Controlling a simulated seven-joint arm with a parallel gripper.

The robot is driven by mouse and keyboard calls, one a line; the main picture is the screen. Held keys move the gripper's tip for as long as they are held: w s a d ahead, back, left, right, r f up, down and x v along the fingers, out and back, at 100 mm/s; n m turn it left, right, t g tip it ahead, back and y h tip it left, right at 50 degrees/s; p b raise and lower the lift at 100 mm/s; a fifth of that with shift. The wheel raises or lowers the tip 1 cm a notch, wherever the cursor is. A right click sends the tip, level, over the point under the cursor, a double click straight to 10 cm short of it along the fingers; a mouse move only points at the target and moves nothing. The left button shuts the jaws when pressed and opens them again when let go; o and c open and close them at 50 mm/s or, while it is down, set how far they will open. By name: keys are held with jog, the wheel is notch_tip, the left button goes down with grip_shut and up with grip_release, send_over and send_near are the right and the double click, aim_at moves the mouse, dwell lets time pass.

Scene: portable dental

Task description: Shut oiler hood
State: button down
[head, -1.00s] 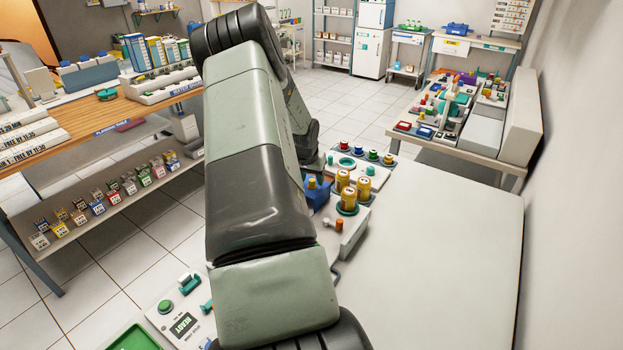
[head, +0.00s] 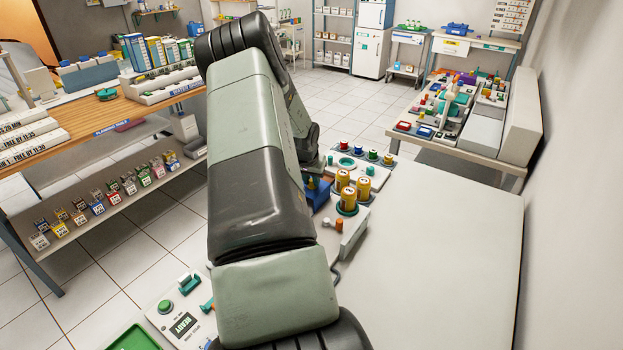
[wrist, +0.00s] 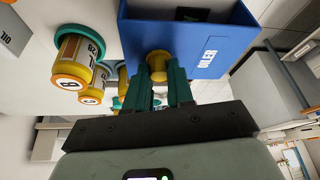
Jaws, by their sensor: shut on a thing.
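The oiler hood (wrist: 195,40) is a blue box-like cover marked OILER, at the top middle of the wrist view. A yellow knob (wrist: 158,58) stands out from it. My gripper (wrist: 160,72) has its two green fingers shut on this knob, one on each side. In the head view the blue hood (head: 319,196) shows just right of my arm, partly hidden by it. My gripper is hidden behind the arm there. How far the hood is open cannot be told.
Yellow labelled bottles (wrist: 75,62) stand close to the left of my fingers; they also show in the head view (head: 347,192). An orange knob (head: 339,225) is on the white unit nearby. The white table top (head: 440,260) to the right is bare.

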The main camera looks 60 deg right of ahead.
jog(key=a, duration=1)
jog(key=c, duration=1)
grip_release()
jog(key=shift+d, duration=0.1)
jog(key=v, duration=1.1)
jog(key=shift+f, duration=0.1)
